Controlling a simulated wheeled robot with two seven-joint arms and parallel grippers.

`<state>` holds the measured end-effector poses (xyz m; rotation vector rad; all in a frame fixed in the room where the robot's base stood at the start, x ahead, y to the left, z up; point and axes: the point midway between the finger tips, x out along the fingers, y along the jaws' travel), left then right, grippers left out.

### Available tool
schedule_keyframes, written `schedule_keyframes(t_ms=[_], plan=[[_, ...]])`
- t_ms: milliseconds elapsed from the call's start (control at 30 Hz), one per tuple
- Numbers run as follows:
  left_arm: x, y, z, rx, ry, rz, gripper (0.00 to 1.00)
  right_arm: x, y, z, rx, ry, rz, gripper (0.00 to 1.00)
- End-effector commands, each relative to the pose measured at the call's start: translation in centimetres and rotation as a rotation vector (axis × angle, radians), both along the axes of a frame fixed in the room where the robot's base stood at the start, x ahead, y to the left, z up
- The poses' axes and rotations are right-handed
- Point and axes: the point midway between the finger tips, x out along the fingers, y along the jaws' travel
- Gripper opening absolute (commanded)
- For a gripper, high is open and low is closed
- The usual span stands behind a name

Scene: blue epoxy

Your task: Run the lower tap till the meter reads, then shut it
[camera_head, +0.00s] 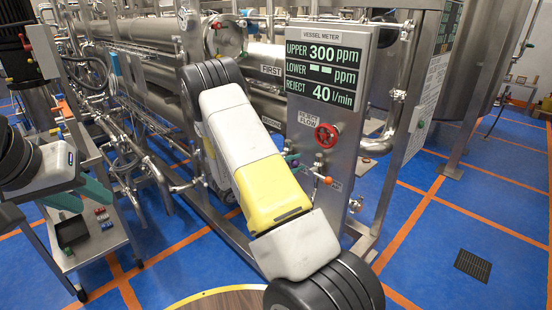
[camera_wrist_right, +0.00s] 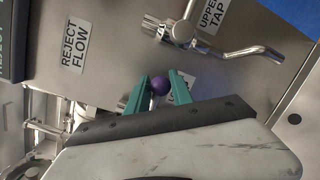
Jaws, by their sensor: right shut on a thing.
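The vessel meter (camera_head: 323,72) shows UPPER 300 ppm, dashes for LOWER, and REJECT 40 l/min. In the right wrist view, the purple ball knob (camera_wrist_right: 160,85) of a tap sits between the teal fingers of my right gripper (camera_wrist_right: 158,92), which is shut on it. A label behind it is mostly covered. A metal tap (camera_wrist_right: 178,30) with a bent spout is beside the UPPER TAP label. In the head view, my right arm hides most of that gripper; an orange-knobbed tap (camera_head: 328,180) shows beside it. My left gripper (camera_head: 80,196) is open and empty at the left.
A red handwheel (camera_head: 326,136) for reject flow is on the steel panel above the taps. A steel cart (camera_head: 95,245) with a black tray stands under my left gripper. Pipes run behind. The blue floor at right is clear around a drain grate (camera_head: 472,265).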

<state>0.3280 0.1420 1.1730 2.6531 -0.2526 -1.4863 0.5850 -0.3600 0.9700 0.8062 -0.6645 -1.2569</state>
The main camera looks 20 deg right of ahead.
Motion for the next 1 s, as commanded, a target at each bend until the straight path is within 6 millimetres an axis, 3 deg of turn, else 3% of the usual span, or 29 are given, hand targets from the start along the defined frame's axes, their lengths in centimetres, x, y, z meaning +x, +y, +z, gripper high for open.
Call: schedule_keyframes(t_ms=[567,1000], plan=[[0.0,0.0,0.0,0.0,0.0,0.0,0.36,-0.2,0.1,0.1,-0.027,0.09,-0.001,0.0],[0.0,0.0,0.0,0.0,0.0,0.0,0.36,0.3,0.4,2.3,-0.156,0.391,-0.001,0.0]])
